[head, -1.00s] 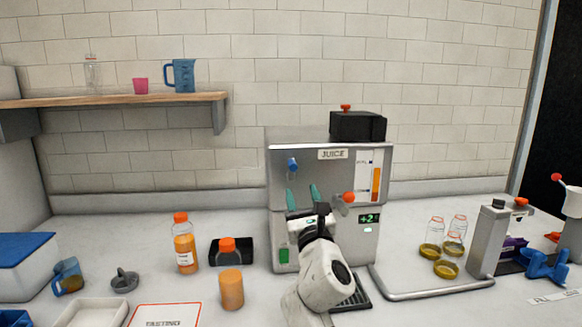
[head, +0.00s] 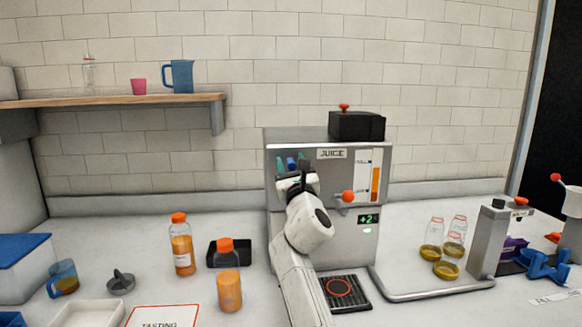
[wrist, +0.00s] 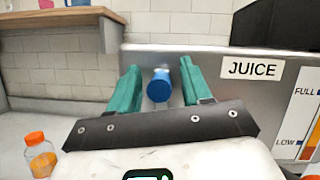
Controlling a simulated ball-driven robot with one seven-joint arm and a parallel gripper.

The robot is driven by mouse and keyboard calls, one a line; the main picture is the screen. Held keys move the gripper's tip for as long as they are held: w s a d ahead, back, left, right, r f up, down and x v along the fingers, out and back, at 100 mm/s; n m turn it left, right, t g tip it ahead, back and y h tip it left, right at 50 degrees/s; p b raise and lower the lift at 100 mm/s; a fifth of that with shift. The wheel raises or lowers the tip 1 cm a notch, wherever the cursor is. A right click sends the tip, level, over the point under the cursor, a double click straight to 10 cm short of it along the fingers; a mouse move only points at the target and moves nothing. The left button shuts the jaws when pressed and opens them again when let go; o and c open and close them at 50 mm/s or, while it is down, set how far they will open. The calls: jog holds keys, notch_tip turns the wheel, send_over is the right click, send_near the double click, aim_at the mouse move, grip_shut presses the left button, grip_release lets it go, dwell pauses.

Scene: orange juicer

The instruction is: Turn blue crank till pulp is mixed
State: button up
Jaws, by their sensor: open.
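The blue crank (head: 291,162) is on the upper left of the juicer's grey front panel. In the wrist view, its round blue knob (wrist: 158,88) sticks out toward me on a short grey shaft. My gripper (head: 291,166) is raised in front of that panel corner. In the wrist view, my gripper (wrist: 161,68) has its two teal fingers spread. My wrist hides the panel below the crank in the head view. The pulp cannot be seen.
An orange-red knob (head: 348,196) and a green display (head: 368,219) are on the panel to the right. A black drip grate (head: 343,291) lies below.

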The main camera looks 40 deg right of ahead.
grip_shut()
dwell(0.5)
jog(key=shift+d+f+m+b, duration=0.15)
jog(key=shift+m+b, duration=0.15)
jog(key=shift+b, duration=0.15)
